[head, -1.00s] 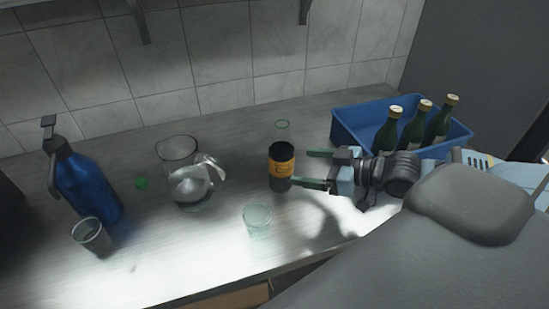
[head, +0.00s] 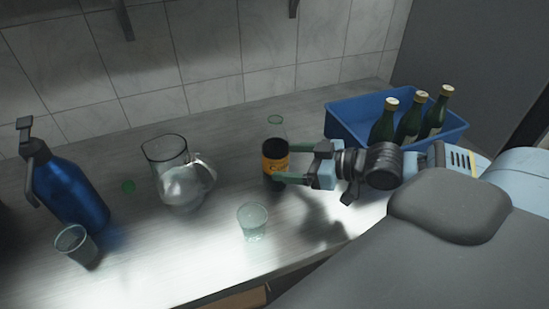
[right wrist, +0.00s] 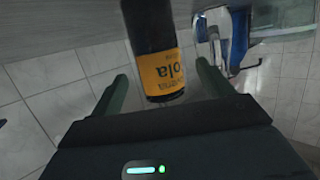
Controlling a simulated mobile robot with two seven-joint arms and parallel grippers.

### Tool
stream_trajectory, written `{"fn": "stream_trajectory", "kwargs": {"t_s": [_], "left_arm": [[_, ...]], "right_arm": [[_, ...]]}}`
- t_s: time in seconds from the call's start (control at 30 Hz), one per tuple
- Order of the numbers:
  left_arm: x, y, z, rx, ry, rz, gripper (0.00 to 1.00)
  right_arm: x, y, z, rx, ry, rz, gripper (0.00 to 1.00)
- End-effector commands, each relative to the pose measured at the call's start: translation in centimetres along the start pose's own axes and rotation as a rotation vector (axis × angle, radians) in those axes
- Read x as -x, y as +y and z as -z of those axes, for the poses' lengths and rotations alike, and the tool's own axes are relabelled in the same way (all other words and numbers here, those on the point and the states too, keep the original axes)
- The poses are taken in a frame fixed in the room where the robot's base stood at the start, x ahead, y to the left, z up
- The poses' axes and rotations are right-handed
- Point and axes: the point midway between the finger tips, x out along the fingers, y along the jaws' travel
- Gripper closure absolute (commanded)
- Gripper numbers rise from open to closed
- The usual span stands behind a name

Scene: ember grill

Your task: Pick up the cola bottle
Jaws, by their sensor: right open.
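The cola bottle (head: 275,150) is dark with an orange label and stands upright on the counter; I see no neck on it in the head view. My left gripper is not in view.
A blue crate (head: 345,133) with green bottles (head: 409,126) stands behind my right arm. A clear glass (head: 252,222) stands in front of the bottle, a glass jug (head: 184,183) to its left. A blue pump bottle (head: 67,190) and a cup (head: 76,243) are at far left.

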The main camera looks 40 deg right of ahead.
Motion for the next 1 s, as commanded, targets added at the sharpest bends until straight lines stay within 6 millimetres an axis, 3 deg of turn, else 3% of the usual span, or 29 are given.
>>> {"fn": "stream_trajectory", "kwargs": {"t_s": [0.2,0.6,0.93,1.0], "left_arm": [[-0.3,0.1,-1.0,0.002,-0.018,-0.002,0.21],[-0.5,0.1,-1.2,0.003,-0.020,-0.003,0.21],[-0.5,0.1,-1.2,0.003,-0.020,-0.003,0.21],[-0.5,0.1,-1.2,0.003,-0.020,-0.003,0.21]], "right_arm": [[-1.6,0.2,0.1,-0.002,0.002,0.000,0.20],[-4.2,0.2,0.2,-0.001,0.001,0.000,0.20],[-4.4,0.2,0.2,0.000,0.000,0.001,0.20],[-4.4,0.2,0.2,0.000,0.000,0.001,0.28]]}}
